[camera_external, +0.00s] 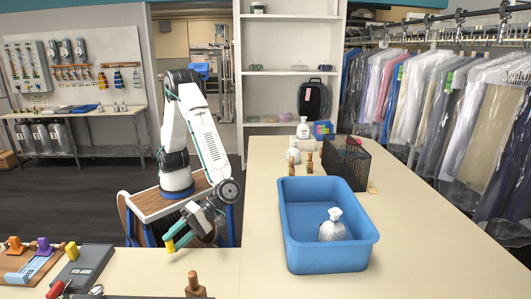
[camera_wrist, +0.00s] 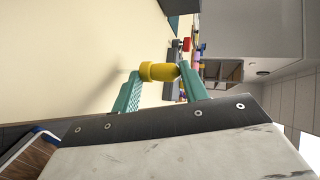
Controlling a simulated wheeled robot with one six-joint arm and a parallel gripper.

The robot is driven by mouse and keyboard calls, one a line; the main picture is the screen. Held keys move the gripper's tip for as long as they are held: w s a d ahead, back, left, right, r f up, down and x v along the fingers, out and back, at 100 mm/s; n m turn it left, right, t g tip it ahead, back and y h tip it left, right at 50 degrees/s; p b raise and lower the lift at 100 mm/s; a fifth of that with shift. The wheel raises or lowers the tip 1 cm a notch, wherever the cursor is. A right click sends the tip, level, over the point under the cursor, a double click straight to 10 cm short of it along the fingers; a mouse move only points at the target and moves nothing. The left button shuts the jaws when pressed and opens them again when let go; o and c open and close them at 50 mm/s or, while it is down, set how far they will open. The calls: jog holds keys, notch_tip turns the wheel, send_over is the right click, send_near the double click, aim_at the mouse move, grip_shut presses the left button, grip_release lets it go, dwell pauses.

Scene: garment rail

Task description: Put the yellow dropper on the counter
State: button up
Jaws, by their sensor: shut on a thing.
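The yellow dropper (camera_external: 170,246) is at the tip of my gripper (camera_external: 179,238), at the back edge of the near counter (camera_external: 195,268). In the wrist view the dropper (camera_wrist: 158,72) sits between the two teal fingers of my gripper (camera_wrist: 158,82), which is shut on it. The dropper lies across the fingers in that view, with the pale counter behind it. I cannot tell whether its lower end touches the counter.
A grey box (camera_external: 82,266) and a wooden board (camera_external: 30,262) with coloured items lie left.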

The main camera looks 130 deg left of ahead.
jog(key=shift+f, duration=0.1)
jog(key=o, duration=1)
jog(key=shift+c, duration=0.2)
